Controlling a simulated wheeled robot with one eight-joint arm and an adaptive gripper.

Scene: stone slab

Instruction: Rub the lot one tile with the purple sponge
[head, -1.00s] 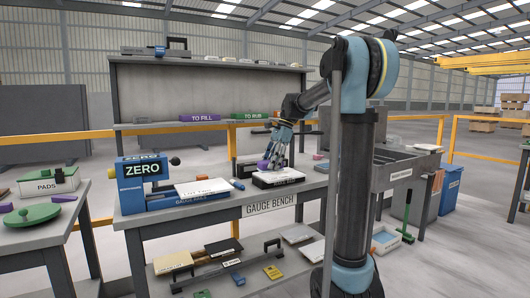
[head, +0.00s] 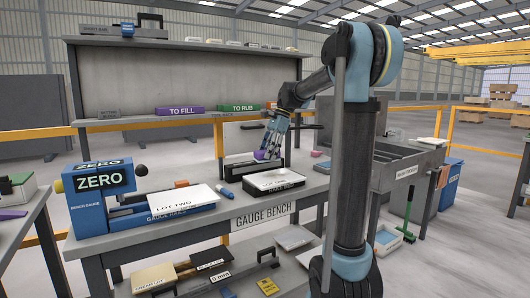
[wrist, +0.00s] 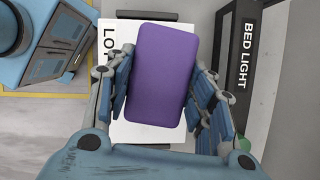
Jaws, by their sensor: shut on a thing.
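My gripper (head: 272,143) is shut on the purple sponge (wrist: 160,73), with fingers along both its long sides in the wrist view. The sponge (head: 262,155) shows between the fingertips in the head view. A white tile (head: 273,179) lies on a dark base at the near edge of the gauge bench, just in front of the sponge. I cannot tell whether sponge and tile touch.
A black box marked "BED LIGHT" (wrist: 243,65) stands beside the tile. The lot two tile (head: 168,201) lies by the blue ZERO gauge (head: 100,181). A blue marker-like item (head: 225,189) lies between them. A shelf with "TO FILL" (head: 180,110) and "TO RUB" (head: 241,107) signs is behind.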

